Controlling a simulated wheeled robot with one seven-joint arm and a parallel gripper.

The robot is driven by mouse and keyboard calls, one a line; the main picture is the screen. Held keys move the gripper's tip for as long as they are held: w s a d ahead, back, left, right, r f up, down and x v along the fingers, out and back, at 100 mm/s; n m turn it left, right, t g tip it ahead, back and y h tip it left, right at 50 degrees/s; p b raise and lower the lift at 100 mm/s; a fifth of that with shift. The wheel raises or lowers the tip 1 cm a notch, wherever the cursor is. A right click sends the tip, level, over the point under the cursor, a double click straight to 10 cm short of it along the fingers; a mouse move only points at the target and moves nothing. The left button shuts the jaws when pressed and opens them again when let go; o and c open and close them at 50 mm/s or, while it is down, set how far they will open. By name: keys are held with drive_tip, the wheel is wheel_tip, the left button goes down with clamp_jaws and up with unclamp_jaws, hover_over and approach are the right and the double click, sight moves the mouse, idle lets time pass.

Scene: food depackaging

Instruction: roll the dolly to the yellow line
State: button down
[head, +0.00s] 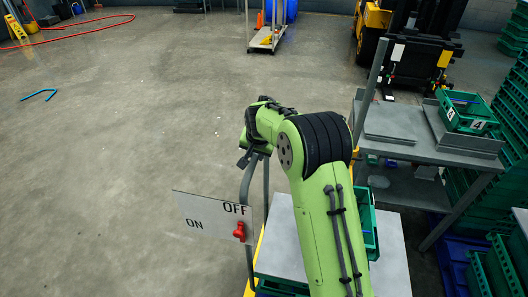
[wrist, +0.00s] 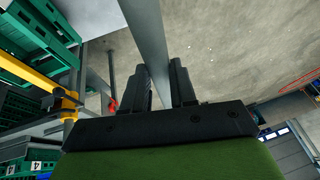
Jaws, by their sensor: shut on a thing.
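My green arm reaches forward in the head view, and my gripper (head: 249,157) is at the top of a grey tubular handle (head: 247,190). In the wrist view the black fingers of my gripper (wrist: 161,78) stand on both sides of a grey bar (wrist: 149,35) and are shut on it. The handle runs down to what looks like the dolly, with a grey top (head: 391,258) and yellow edging (head: 258,250). My arm hides part of it, and its wheels are not visible. I cannot make out a yellow line on the floor.
An ON/OFF sign (head: 202,215) with a red lever (head: 239,231) stands by the handle. A grey table (head: 430,150) with a green crate (head: 466,112), stacked crates (head: 508,95) and a forklift (head: 400,45) are right. Open floor (head: 130,130) lies left; a blue hook-shaped piece (head: 39,95) lies there.

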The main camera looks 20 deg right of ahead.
drive_tip(key=shift+w+a, duration=0.2)
drive_tip(key=shift+a, duration=0.25)
drive_tip(key=c, duration=0.9)
unclamp_jaws()
drive_tip(key=shift+r, duration=0.1)
drive_tip(key=p+v, duration=0.1)
drive_tip(key=v, duration=1.4)
drive_tip(key=shift+r, duration=0.25)
drive_tip(key=shift+s+d, duration=0.1)
drive_tip(key=shift+s, duration=0.15)
drive_tip(key=s+d+r+n, duration=0.1)
drive_tip(key=s+r+n, duration=0.15)
drive_tip(key=s, duration=0.85)
drive_tip(key=s+r+n, duration=0.2)
drive_tip(key=s+r, duration=0.1)
drive_tip(key=s, duration=0.9)
drive_tip(key=s+f+n, duration=0.1)
drive_tip(key=s+f, duration=0.3)
drive_tip(key=s, duration=0.5)
drive_tip(key=shift+f+n+t, duration=0.2)
drive_tip(key=shift+n+t, duration=0.1)
drive_tip(key=shift+n, duration=0.05)
